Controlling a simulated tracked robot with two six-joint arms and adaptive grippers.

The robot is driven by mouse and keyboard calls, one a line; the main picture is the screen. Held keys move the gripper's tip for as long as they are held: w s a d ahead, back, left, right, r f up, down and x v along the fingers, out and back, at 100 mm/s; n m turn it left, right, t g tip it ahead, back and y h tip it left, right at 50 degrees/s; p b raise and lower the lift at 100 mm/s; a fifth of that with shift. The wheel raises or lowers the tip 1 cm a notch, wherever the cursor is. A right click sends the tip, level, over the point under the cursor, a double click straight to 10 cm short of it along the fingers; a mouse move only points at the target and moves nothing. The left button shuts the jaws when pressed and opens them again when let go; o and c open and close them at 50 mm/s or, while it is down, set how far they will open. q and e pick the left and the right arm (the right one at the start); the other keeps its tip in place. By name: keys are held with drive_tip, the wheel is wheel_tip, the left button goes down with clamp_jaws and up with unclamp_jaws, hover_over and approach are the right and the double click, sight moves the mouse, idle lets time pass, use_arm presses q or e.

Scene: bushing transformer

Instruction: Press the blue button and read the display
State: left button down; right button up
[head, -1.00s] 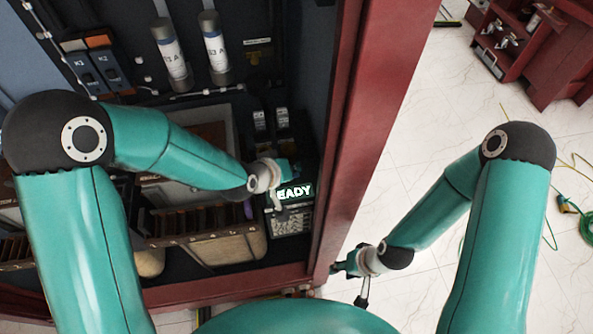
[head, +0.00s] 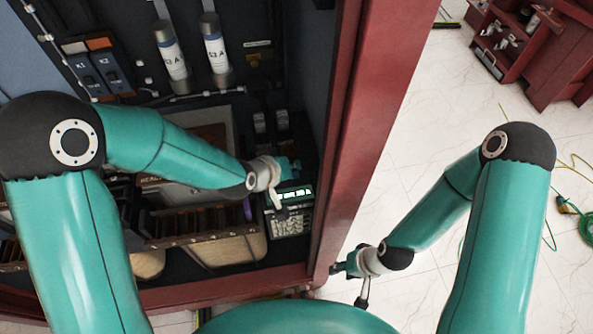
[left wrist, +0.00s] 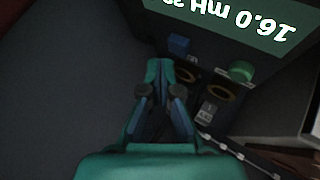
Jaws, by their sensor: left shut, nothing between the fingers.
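The device with the display (head: 300,222) stands inside the cabinet, below my left gripper in the head view. Its lit display (left wrist: 235,18) shows upside down in the left wrist view and reads "16.0 mH", with one more character cut by the frame edge or unclear. The blue button (left wrist: 179,44) is a small block under the display. My left gripper (left wrist: 160,68) is shut and empty, its tips just left of and below the button in that view; I see no clear contact. In the head view my left gripper (head: 287,168) is partly hidden. My right gripper (head: 343,266) hangs outside the cabinet.
A green knob (left wrist: 242,70) and dark round sockets (left wrist: 222,91) sit beside the blue button. The red cabinet frame (head: 352,150) stands between my two grippers. Fuse tubes (head: 215,52) are at the back.

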use_arm(q)
drive_tip(key=shift+r, duration=0.1)
drive_tip(key=shift+r+p, duration=1.45)
drive_tip(key=shift+r, duration=1)
drive_tip(key=shift+f, duration=0.1)
